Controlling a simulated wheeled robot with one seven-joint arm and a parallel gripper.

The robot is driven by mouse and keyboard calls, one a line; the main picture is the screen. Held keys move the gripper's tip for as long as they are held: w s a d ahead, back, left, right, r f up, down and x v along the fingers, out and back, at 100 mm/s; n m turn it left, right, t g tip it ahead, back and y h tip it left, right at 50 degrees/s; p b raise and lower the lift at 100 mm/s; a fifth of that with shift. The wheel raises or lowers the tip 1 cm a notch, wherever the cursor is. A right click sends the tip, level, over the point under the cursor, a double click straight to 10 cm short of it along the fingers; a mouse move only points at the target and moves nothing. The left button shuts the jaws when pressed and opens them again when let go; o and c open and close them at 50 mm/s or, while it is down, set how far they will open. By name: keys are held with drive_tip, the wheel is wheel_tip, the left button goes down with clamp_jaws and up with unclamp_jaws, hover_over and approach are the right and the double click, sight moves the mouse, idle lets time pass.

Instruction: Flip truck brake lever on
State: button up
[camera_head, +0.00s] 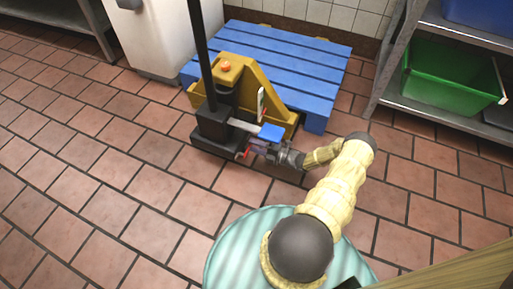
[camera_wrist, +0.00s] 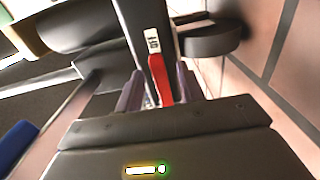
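The truck is a yellow pallet truck (camera_head: 262,92) with a black base and an upright dark handle (camera_head: 200,50), standing at the blue pallet. A small red lever (camera_head: 243,155) shows low at the truck's black front end. In the wrist view the red lever (camera_wrist: 161,82) stands between my gripper's two purple-grey fingers, with a white label (camera_wrist: 152,41) above it. My gripper (camera_head: 257,149) is low beside the black base. Its fingers are apart, with a narrow gap on each side of the lever. I cannot tell whether either finger touches it.
A blue pallet (camera_head: 300,62) lies behind the truck. A metal shelf (camera_head: 440,113) with a green crate (camera_head: 452,77) stands at the right. A white cabinet (camera_head: 152,38) stands behind left. The tiled floor (camera_head: 90,150) at the left is clear.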

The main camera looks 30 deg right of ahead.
clamp_jaws()
drive_tip(key=shift+d, duration=0.15)
